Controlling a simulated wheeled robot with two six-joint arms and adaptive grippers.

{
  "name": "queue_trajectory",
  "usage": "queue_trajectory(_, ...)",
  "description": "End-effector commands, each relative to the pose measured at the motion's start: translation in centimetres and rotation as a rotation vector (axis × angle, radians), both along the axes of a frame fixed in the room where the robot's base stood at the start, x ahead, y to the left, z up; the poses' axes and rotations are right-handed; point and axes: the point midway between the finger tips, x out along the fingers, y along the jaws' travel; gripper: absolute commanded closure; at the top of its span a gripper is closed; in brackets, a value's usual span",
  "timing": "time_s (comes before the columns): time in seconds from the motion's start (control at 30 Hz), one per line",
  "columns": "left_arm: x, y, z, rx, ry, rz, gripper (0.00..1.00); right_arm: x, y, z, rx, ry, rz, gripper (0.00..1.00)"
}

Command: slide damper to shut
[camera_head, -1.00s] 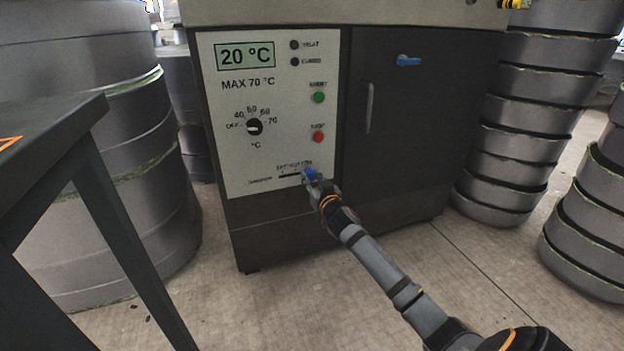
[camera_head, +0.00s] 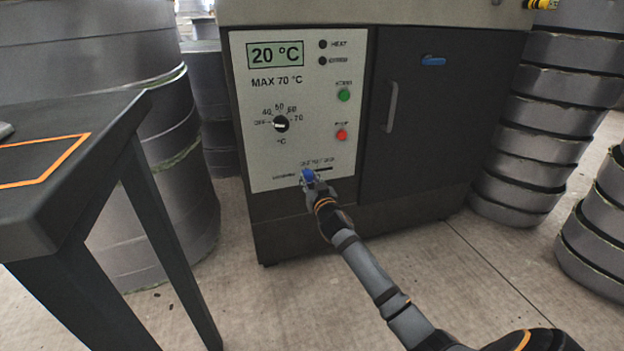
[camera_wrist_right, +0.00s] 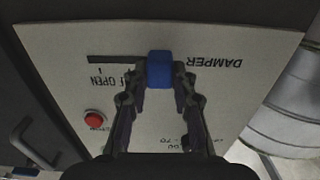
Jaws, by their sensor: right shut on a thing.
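The damper slider is a blue knob (camera_head: 308,174) in a dark horizontal slot low on the oven's pale control panel (camera_head: 250,150). My right gripper (camera_head: 312,182) is shut on it. In the right wrist view the blue knob (camera_wrist_right: 159,70) sits between the two fingertips, and the panel appears upside down. The bare slot (camera_wrist_right: 112,60) runs left from the knob there, with the DAMPER label on the other side. In the head view the knob is toward the slot's left end, with bare slot to its right. My left gripper is not in view.
The panel has a dial (camera_head: 281,124), a green button (camera_head: 344,95) and a red button (camera_head: 341,135). The dark door (camera_head: 440,120) is closed. A dark table (camera_head: 100,130) stands at left. Grey mould stacks (camera_head: 540,120) flank the oven. The floor in front is open.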

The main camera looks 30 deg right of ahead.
Motion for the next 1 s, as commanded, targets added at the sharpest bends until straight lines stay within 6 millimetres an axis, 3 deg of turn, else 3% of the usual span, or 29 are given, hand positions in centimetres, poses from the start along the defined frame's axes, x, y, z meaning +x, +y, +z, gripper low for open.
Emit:
queue_trajectory(0.07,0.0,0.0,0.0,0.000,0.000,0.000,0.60,0.0,0.3,0.0,0.006,-0.005,0.006,1.00)
queue_trajectory(0.1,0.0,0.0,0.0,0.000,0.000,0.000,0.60,0.0,0.3,0.0,0.006,-0.006,0.007,0.70)
queue_trajectory(0.27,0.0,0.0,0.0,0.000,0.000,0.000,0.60,0.0,0.2,0.0,0.005,-0.004,0.006,0.51)
queue_trajectory(0.63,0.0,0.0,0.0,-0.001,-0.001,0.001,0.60,-0.8,0.3,-0.1,0.002,0.000,0.004,0.51)
queue_trajectory(1.0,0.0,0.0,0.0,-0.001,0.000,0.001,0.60,-8.9,2.4,-0.1,0.000,0.000,0.008,0.51)
